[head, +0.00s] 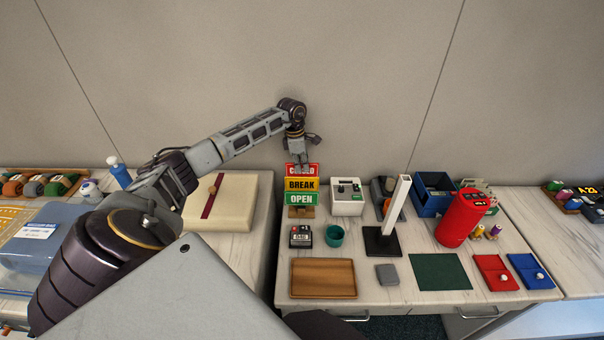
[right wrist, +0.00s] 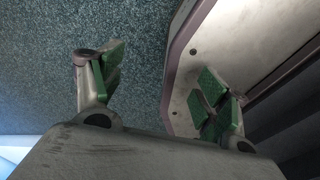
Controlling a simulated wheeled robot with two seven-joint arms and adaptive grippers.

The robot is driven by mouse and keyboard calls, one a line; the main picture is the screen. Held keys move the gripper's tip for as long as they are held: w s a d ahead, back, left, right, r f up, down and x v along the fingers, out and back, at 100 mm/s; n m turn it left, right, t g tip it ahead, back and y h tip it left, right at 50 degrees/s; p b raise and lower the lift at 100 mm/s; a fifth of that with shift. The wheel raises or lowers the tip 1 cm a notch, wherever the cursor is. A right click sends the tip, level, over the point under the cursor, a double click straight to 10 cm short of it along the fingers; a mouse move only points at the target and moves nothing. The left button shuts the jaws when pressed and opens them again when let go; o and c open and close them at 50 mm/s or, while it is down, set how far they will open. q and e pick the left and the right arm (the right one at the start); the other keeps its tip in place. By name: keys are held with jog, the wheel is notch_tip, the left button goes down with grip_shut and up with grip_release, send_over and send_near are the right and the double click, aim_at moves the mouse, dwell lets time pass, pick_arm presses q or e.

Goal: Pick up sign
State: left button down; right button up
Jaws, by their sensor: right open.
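The sign stands upright at the back of the counter in the head view, with a red CLOSED plate (head: 294,172), a yellow BREAK plate (head: 301,185) and a green OPEN plate (head: 301,199) stacked above a wooden base (head: 301,212). My left gripper (head: 301,164) points down at the red plate's top edge, its fingers overlapping the middle of that plate. I cannot tell whether the fingers are closed on it. My right gripper (right wrist: 160,85) is open and empty in the right wrist view, its green-padded fingers wide apart above the carpet.
A white box (head: 347,205) stands just right of the sign. A stamp-like block (head: 301,236) and a teal cup (head: 334,236) sit in front, then a wooden tray (head: 323,278). A white post on a black base (head: 383,242) and a red cylinder (head: 458,222) stand farther right.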

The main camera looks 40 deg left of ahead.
pick_arm(q)
jog(key=shift+r, duration=0.35)
notch_tip(320, 180, up, 9)
jog(key=shift+f, duration=0.15)
jog(key=shift+r, duration=0.55)
pick_arm(e)
jog(key=shift+w+d+f, duration=0.1)
jog(key=shift+w+d, duration=0.05)
jog(key=shift+d, duration=0.3)
jog(key=shift+w+d+f, duration=0.1)
jog(key=shift+d, duration=0.3)
jog(key=shift+w, duration=0.1)
